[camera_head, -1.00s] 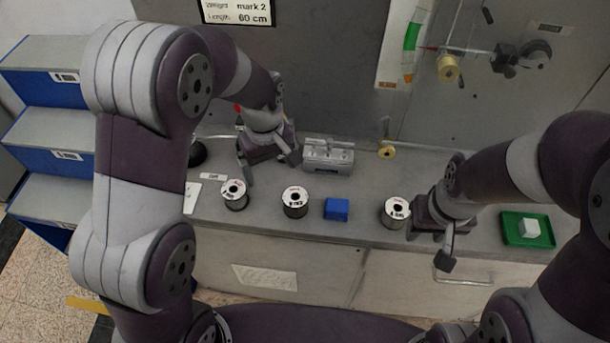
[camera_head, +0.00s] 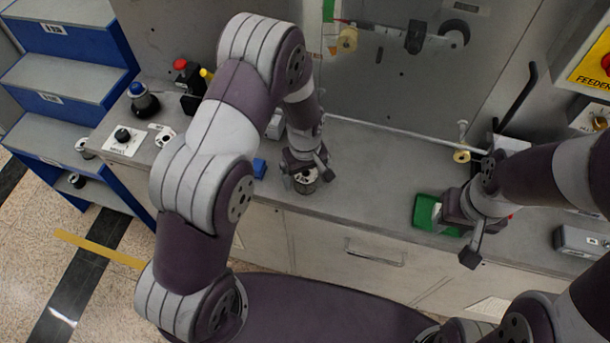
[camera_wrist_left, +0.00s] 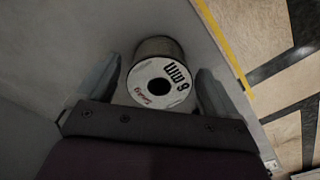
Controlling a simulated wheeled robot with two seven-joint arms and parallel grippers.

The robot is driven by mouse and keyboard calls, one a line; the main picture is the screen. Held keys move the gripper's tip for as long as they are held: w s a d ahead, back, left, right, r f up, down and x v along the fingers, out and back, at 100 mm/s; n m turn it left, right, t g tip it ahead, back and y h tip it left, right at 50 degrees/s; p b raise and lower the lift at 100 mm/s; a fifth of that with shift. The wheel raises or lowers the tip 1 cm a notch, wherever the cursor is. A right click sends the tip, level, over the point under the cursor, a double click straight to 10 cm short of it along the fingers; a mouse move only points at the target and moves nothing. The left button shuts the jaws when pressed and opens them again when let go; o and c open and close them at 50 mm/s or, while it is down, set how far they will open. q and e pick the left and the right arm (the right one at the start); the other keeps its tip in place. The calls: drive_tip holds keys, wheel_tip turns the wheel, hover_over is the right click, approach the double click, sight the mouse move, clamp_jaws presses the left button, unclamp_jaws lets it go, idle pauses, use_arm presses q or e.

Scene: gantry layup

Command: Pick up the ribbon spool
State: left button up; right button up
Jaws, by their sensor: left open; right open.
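The ribbon spool (camera_head: 306,184), with a white top face and dark hole, stands upright on the grey bench right of the blue block, partly hidden by my left gripper. My left gripper (camera_head: 307,174) is open just over it. In the left wrist view the spool (camera_wrist_left: 158,84) shows black and red lettering and sits between the two spread fingers of the gripper (camera_wrist_left: 160,75), with gaps at both sides. My right gripper (camera_head: 457,236) is open and empty at the green tray, near the bench's front edge.
A small blue block (camera_head: 259,168) lies left of the spool. The green tray (camera_head: 424,211) is partly covered by my right gripper. Blue steps (camera_head: 70,95) stand at the left. My left arm hides part of the bench. Bench between spool and tray is clear.

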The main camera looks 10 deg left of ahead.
use_arm(q)
drive_tip(key=shift+d, duration=0.15)
drive_tip(key=shift+r, duration=0.1)
drive_tip(key=shift+c, duration=1.2)
drive_tip(key=c, duration=1.2)
